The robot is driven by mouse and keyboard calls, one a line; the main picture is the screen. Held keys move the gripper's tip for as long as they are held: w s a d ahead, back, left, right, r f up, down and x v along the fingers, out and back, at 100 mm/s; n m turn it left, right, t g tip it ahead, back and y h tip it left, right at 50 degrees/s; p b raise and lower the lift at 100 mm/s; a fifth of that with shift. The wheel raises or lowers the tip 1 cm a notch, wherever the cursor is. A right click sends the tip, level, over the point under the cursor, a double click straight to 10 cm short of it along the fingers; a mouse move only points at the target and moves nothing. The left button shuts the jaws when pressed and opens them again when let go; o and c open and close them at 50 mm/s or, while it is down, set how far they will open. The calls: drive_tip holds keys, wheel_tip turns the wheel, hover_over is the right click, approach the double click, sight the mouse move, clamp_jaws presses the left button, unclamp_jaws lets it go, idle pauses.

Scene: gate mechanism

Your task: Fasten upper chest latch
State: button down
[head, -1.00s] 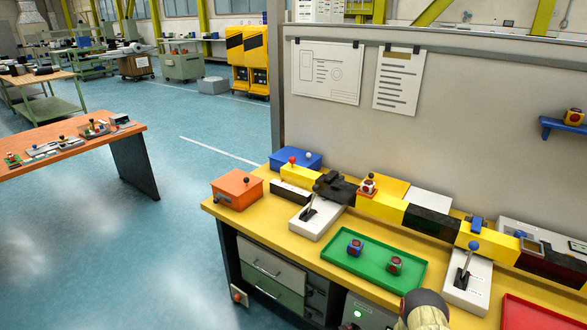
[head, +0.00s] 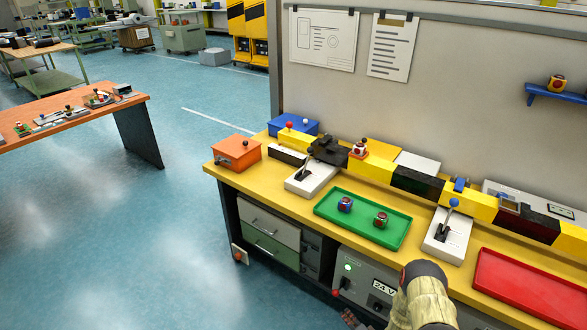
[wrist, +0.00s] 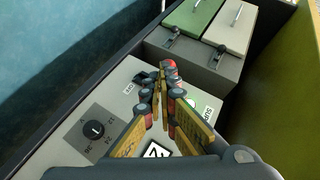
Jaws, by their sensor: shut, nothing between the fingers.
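The chest under the bench has a light grey upper drawer (head: 268,223) and a green lower drawer (head: 265,253). In the wrist view the light front (wrist: 222,22) is at the right and the green front (wrist: 197,18) at the left. The dark upper latch (wrist: 215,52) sits beside the light front, and the lower latch (wrist: 172,36) beside the green one. How each latch is set is too small to tell. My gripper (wrist: 162,82) is shut and empty, over the grey control box and apart from the latches. It shows partly at the bottom of the head view (head: 350,319).
The grey control box (head: 365,287) with a dial (wrist: 96,130) and a green light stands right of the chest. The yellow bench top (head: 290,201) overhangs both. A green tray (head: 330,222) and red tray (head: 520,290) lie on it. Open floor is at the left.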

drive_tip(key=s+d+f+n+g+h, duration=0.25)
drive_tip(key=s+f+g, duration=0.25)
drive_tip(key=s+f, duration=0.25)
drive_tip(key=s+d+r+n+g, duration=0.2)
drive_tip(key=s+d+r+g, duration=0.1)
drive_tip(key=d+r, duration=0.15)
drive_tip(key=s+r+n+g+h, duration=0.1)
drive_tip(key=s+r+g, duration=0.15)
drive_tip(key=r, duration=0.85)
drive_tip(key=s+r+n+g+h, duration=0.1)
drive_tip(key=s+r, duration=0.3)
drive_tip(key=r, duration=0.8)
drive_tip(key=s+r+n+g+h, duration=0.1)
drive_tip(key=s+r+n+g, duration=0.15)
drive_tip(key=r, duration=0.85)
drive_tip(key=s+a+r+t, duration=0.2)
drive_tip(key=s+a+r, duration=0.1)
drive_tip(key=r, duration=0.7)
drive_tip(key=s+a+r+t, duration=0.3)
drive_tip(key=s+r, duration=0.3)
drive_tip(key=r, duration=0.5)
drive_tip(key=s+a+r+t+y, duration=0.1)
drive_tip(key=s+a+r+t, duration=0.1)
drive_tip(key=r, duration=0.9)
drive_tip(key=shift+s+a+r+n+p, duration=0.25)
drive_tip(key=shift+s+a+n+p, duration=0.15)
drive_tip(key=shift+s+a, duration=0.65)
drive_tip(key=shift+s+d, duration=0.15)
